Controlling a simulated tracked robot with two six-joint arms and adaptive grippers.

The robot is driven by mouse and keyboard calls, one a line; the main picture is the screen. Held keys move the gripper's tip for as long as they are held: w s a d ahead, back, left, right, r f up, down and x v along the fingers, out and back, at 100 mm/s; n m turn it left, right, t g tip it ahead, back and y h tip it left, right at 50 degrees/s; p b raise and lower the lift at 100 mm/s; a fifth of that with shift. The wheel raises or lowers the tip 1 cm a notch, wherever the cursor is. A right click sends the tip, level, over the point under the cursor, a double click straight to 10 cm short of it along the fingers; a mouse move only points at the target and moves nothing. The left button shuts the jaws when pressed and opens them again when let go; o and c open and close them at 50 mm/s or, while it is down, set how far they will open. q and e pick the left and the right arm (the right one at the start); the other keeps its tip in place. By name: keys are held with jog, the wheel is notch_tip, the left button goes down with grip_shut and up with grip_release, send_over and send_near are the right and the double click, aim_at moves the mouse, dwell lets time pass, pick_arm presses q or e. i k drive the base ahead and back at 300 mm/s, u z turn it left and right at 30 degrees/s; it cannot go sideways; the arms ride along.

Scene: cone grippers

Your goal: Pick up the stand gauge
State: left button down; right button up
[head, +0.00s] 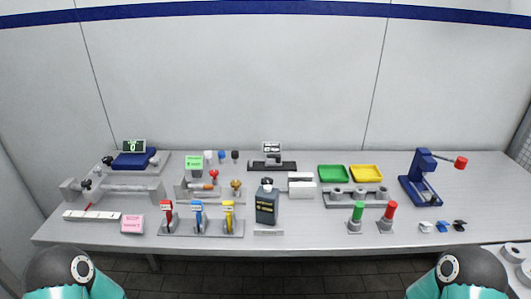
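I cannot tell for sure which thing is the stand gauge. One candidate is a small grey upright device (272,151) on a dark rail at the back middle of the table. Another is a dark boxy device (267,206) with a yellowish label, upright on a light base at the front middle. Both stand free, with nothing of mine near them. Only teal and dark parts of my arms show at the bottom left and bottom right corners. Neither gripper is in view.
The grey table (300,242) is crowded. A blue device with a green display (134,146) stands back left. Red, blue and yellow-handled tools are front left of middle. Green (332,173) and yellow (366,172) trays are right of middle. A blue press (421,180) stands right.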

aim_at(267, 204)
jog(key=k, duration=1.25)
jog(key=z, duration=0.45)
jog(key=i, duration=1.7)
